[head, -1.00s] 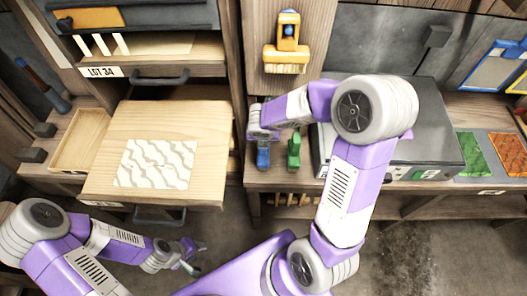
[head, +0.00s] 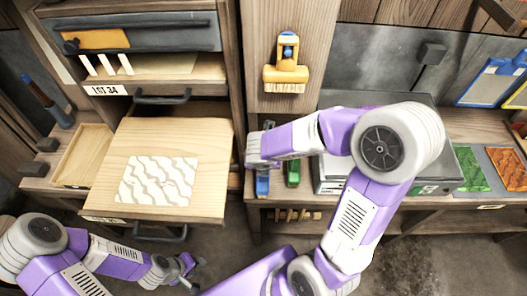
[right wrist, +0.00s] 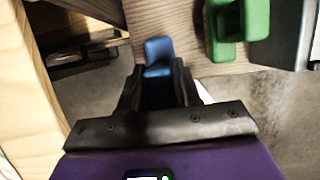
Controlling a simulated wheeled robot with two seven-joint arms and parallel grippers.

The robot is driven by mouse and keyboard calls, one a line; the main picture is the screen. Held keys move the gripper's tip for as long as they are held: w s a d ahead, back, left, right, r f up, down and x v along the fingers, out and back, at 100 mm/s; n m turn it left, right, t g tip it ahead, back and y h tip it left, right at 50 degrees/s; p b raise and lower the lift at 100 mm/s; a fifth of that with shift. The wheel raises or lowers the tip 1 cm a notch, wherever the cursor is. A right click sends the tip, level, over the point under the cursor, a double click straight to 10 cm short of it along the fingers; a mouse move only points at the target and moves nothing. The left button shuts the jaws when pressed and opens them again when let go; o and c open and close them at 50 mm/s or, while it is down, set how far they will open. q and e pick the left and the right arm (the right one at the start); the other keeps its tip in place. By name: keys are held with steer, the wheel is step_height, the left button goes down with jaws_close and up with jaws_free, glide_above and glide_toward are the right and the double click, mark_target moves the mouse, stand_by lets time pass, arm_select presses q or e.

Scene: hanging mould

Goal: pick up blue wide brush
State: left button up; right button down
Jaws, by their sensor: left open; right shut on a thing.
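The blue wide brush (head: 262,184) shows as a small blue piece at the left end of the right-hand bench's front edge. In the right wrist view its blue handle (right wrist: 158,52) sits between the dark fingers of my right gripper (right wrist: 158,82), which is shut on it. Its bristles are hidden, and I cannot tell if it is clear of the bench. In the head view my right arm partly covers it. My left gripper (head: 190,270) is open and empty at the lower left, in front of the drawer.
A green tool (head: 293,172) stands just right of the brush; it is also close in the right wrist view (right wrist: 224,32). A yellow brush (head: 286,72) hangs on the wooden panel. A pulled-out drawer with a patterned sheet (head: 158,180) is at left. A grey box stands behind my right arm.

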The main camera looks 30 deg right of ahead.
mark_target(262, 181)
steer(key=s+a, duration=0.1)
steer(key=s+a+b, duration=0.1)
steer(key=s, duration=0.2)
steer(key=shift+s+a+f, duration=0.15)
steer(key=shift+a, duration=0.25)
steer(key=s+a+b, duration=0.3)
steer(key=s+b, duration=0.3)
steer(key=b, duration=0.1)
steer(key=shift+s+a, duration=0.15)
steer(key=shift+a, duration=0.2)
steer(key=c, duration=1.5)
jaws_free()
steer(key=shift+c, duration=1.1)
